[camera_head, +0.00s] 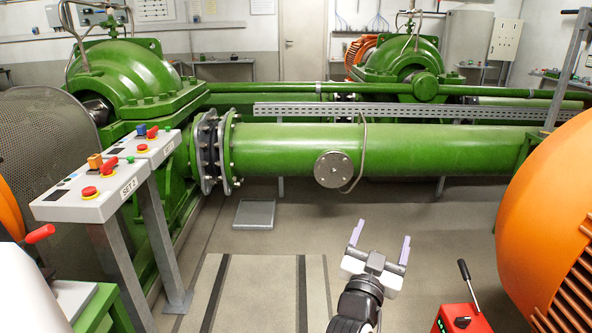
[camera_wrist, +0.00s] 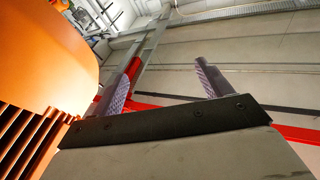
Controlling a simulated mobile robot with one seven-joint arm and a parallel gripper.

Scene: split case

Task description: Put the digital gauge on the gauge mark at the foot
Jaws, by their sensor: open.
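My gripper (camera_head: 380,243) is open and empty above the floor in the head view, with its two pale fingers apart. In the wrist view my gripper (camera_wrist: 168,68) shows both fingers spread with nothing between them. I cannot make out a digital gauge for certain in either view. I cannot identify the gauge mark at the foot either. A red box (camera_head: 465,319) with a black lever stands low to the right of my gripper, cut off by the bottom edge; I cannot tell what it is.
A green pipe (camera_head: 285,150) crosses behind my gripper. A grey plate (camera_head: 255,214) lies on the floor. Control desks (camera_head: 105,192) stand at left. An orange motor housing (camera_head: 550,210) fills the right; an orange housing (camera_wrist: 45,50) is close in the wrist view. The middle floor is clear.

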